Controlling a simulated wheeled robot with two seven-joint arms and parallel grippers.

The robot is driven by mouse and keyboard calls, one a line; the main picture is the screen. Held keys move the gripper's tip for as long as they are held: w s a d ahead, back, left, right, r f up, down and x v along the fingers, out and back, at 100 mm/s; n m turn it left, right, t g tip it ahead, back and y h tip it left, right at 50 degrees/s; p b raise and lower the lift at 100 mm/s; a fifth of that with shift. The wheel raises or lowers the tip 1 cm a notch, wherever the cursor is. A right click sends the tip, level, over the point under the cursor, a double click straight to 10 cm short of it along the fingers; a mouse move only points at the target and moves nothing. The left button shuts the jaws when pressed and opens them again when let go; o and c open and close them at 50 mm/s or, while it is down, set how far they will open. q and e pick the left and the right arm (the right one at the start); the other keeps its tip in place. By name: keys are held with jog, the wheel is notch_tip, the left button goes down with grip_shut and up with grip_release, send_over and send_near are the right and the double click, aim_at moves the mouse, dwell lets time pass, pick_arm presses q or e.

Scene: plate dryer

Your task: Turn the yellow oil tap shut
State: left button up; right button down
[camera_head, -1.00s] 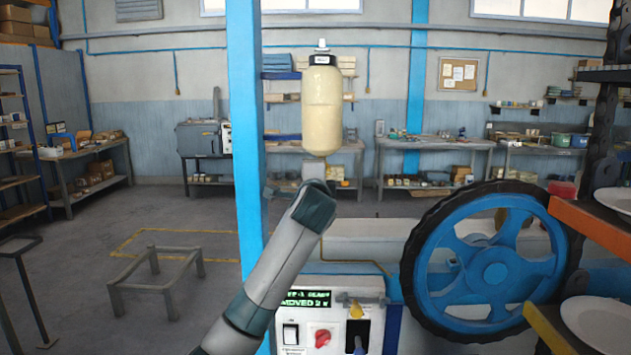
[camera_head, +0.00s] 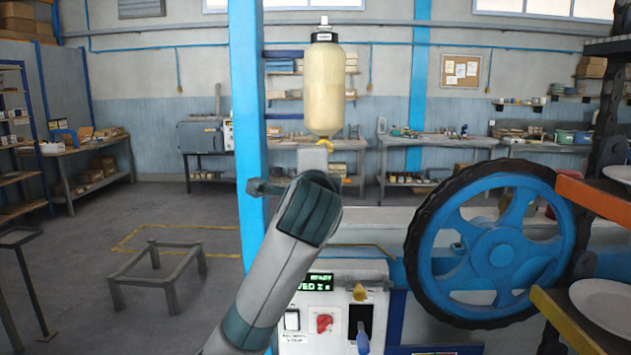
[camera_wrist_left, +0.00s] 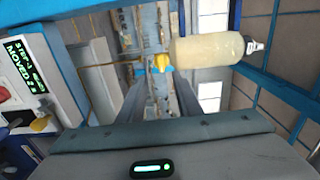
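The yellow oil tap (camera_head: 325,145) sits under a cream-coloured oil bottle (camera_head: 325,88) that hangs upright. The tap also shows in the left wrist view (camera_wrist_left: 160,63), at the bottle's left end. My left gripper (camera_wrist_left: 160,88) is open, and its two grey fingers stand apart. The tap appears in line with the gap, beyond the fingertips; I see no contact. In the head view my left arm covers most of this gripper, and a light grey part shows just under the tap. My right gripper is not in view.
A blue post (camera_head: 246,110) stands close left of the bottle. Below is a control box with a green display (camera_head: 318,284), a red knob (camera_head: 324,323) and a yellow-tipped lever (camera_head: 359,292). A big blue wheel (camera_head: 497,250) and an orange rack (camera_head: 598,208) stand right.

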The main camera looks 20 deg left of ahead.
pick_arm(q)
jog(key=shift+v, duration=1.35)
